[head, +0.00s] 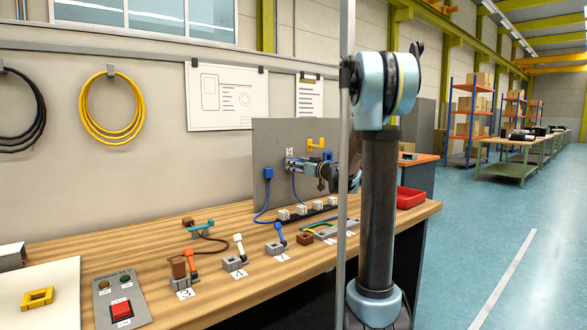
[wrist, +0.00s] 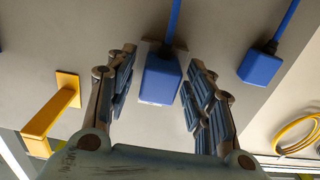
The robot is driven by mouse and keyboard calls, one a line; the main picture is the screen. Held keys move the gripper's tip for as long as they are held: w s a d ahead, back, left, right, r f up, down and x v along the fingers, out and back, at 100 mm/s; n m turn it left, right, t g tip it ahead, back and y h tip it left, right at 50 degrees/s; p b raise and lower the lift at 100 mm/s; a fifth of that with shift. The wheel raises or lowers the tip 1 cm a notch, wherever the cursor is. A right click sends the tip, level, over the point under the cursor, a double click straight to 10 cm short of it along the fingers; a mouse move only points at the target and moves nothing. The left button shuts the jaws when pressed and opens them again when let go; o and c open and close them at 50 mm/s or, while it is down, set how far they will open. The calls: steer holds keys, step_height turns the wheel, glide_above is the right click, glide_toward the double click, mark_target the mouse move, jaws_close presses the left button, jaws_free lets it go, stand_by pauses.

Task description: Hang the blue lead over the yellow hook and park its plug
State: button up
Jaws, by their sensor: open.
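A grey upright panel (head: 262,150) stands at the back of the bench. My gripper (head: 293,165) is in front of it, pointing at the panel. In the wrist view my gripper (wrist: 160,72) is open, with a blue plug (wrist: 161,80) between its fingers and gaps on both sides. A blue lead (wrist: 175,18) runs from that plug; it hangs below my gripper in the head view (head: 296,188). A second blue plug (head: 268,173) on the panel, left of my gripper, also shows in the wrist view (wrist: 259,67). The yellow hook (head: 316,144) is up and right of my gripper; it also shows in the wrist view (wrist: 50,115).
Several small blocks with levers (head: 236,262) and a control box with a red button (head: 121,309) stand on the wooden bench (head: 140,245). A red tray (head: 410,197) is at the right end. A yellow cable coil (head: 82,110) hangs on the wall.

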steer(key=c, duration=1)
steer(key=shift+c, duration=0.2)
steer(key=shift+s+d, duration=0.25)
steer(key=shift+v, duration=0.85)
steer(key=shift+r, duration=0.15)
steer(key=shift+r, duration=8.25)
steer(key=shift+w+d, duration=5.95)
steer(key=shift+d, duration=2.05)
steer(key=w+d+f, duration=0.2)
steer(key=d+f, duration=0.1)
steer(key=f, duration=1.4)
steer(key=shift+d, duration=0.2)
